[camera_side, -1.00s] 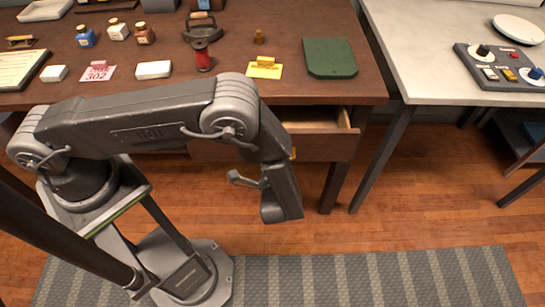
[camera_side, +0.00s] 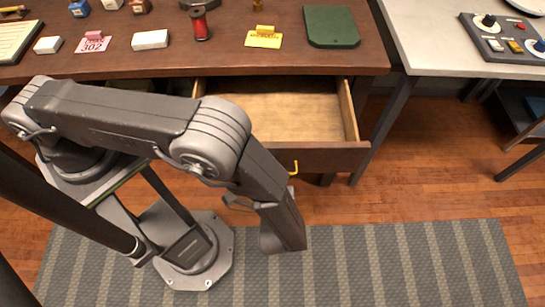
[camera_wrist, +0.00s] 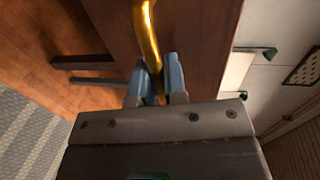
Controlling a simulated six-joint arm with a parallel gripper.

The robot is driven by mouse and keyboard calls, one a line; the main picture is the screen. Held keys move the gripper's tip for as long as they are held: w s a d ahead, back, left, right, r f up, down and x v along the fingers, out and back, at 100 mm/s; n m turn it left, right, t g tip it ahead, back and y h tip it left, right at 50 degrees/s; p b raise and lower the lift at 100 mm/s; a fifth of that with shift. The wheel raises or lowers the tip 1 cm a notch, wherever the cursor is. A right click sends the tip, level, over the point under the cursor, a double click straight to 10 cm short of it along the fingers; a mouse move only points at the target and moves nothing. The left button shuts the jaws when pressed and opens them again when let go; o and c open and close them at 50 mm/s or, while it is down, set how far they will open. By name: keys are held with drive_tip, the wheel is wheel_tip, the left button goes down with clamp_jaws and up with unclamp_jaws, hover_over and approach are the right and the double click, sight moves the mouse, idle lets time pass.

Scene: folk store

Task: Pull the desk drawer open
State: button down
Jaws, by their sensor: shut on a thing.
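The desk drawer (camera_side: 275,115) is pulled well out from under the dark wooden desktop, and its bare pale inside shows. Its brown front panel (camera_side: 335,158) carries a yellow handle (camera_side: 294,167), partly hidden behind my arm in the side view. In the wrist view the brass-coloured handle (camera_wrist: 149,35) runs down between the blue-grey fingers of my gripper (camera_wrist: 156,88), which is shut on it. The fingertips are mostly hidden behind my arm in the side view.
The desktop (camera_side: 240,60) holds a red spool (camera_side: 200,24), a yellow tag (camera_side: 263,37), a green pad (camera_side: 331,27) and white blocks. A pale table (camera_side: 430,45) with a control panel (camera_side: 505,37) stands at right.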

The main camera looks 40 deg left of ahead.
drive_tip(key=c, duration=1.2)
unclamp_jaws()
drive_tip(key=shift+o, duration=1)
wheel_tip(320, 180, up, 4)
drive_tip(key=shift+d+r, duration=0.1)
drive_tip(key=shift+r, duration=0.15)
drive_tip(key=o, duration=0.6)
drive_tip(key=a+r, duration=0.1)
drive_tip(key=a, duration=0.2)
drive_tip(key=w+a+r, duration=0.1)
drive_tip(key=a+r, duration=0.2)
drive_tip(key=a, duration=0.2)
drive_tip(key=shift+w+a+r, duration=0.2)
drive_tip(key=shift+a+r, duration=0.1)
drive_tip(key=shift+r, duration=0.1)
drive_tip(key=shift+w+a+r, duration=0.1)
drive_tip(key=shift+a+r, duration=0.2)
drive_tip(key=shift+a, duration=0.25)
drive_tip(key=shift+a+r, duration=0.3)
drive_tip(key=shift+a, duration=0.2)
drive_tip(key=c, duration=0.8)
drive_tip(key=shift+w+a+r, duration=0.1)
drive_tip(key=shift+a+r, duration=0.2)
drive_tip(key=shift+a, duration=0.25)
drive_tip(key=shift+c, duration=0.3)
